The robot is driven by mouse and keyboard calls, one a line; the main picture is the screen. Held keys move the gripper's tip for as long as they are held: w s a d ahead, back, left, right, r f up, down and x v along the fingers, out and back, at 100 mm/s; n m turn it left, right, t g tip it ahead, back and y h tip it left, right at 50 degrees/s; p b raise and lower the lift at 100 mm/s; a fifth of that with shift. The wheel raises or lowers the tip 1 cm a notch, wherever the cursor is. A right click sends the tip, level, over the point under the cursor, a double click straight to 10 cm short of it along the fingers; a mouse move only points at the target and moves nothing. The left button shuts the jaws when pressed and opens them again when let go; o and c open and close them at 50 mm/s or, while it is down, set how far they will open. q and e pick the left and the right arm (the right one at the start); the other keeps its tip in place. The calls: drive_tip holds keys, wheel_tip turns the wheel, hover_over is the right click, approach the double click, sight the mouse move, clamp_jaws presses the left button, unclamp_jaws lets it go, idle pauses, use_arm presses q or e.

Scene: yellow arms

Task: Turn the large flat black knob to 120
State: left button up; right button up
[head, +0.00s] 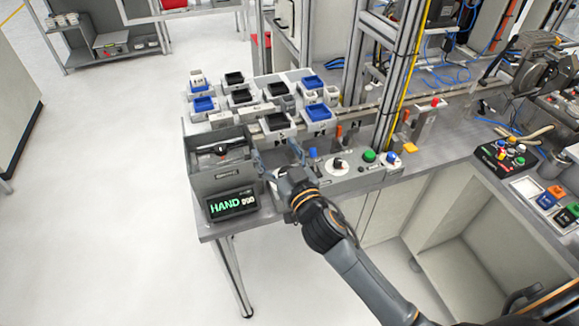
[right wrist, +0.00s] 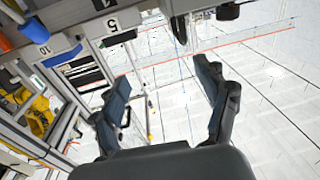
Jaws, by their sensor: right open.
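A dark knob (head: 338,163) sits on a round white dial on the grey control panel, right of my right gripper; its scale is too small to read. My right gripper (head: 277,152) is open and empty above the left part of the bench, between the grey box and the panel controls. The right wrist view shows its two fingers (right wrist: 165,85) spread wide with nothing between them. The knob is apart from the fingers and cannot be made out in the right wrist view. My left gripper is not in view.
A grey open box (head: 205,182) with a black part inside stands left of the gripper, behind a display (head: 231,203) reading HAND. Blue (head: 312,154) and green (head: 369,156) buttons flank the dial. Several small bins (head: 316,113) stand behind.

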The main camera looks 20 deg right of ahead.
drive_tip(key=a+r+n+y, duration=0.9)
drive_tip(key=a+r+y, duration=0.2)
drive_tip(key=r+y, duration=0.1)
drive_tip(key=s+a+f+n+g+y, duration=0.25)
drive_tip(key=a+n+g, duration=0.75)
drive_tip(key=g, duration=0.6)
drive_tip(key=w+d+f+g+h, duration=0.2)
drive_tip(key=d+f+h, duration=0.5)
drive_tip(key=d+h, duration=0.15)
drive_tip(key=w+d+r+m+h+p, duration=0.1)
drive_tip(key=d+m+h, duration=0.25)
drive_tip(key=d, duration=0.45)
drive_tip(key=w+d+m+h, duration=0.2)
drive_tip(key=d+h, duration=0.3)
drive_tip(key=d, duration=0.4)
drive_tip(key=shift+n, duration=0.25)
drive_tip(key=f+p, duration=0.1)
drive_tip(key=f, duration=0.3)
drive_tip(key=f+p, duration=0.1)
drive_tip(key=f, duration=0.3)
drive_tip(key=f+p, duration=0.1)
drive_tip(key=f, duration=0.3)
drive_tip(key=shift+s+a+f+p, duration=0.2)
drive_tip(key=shift+a+f+p, duration=0.1)
drive_tip(key=shift+f+p, duration=0.1)
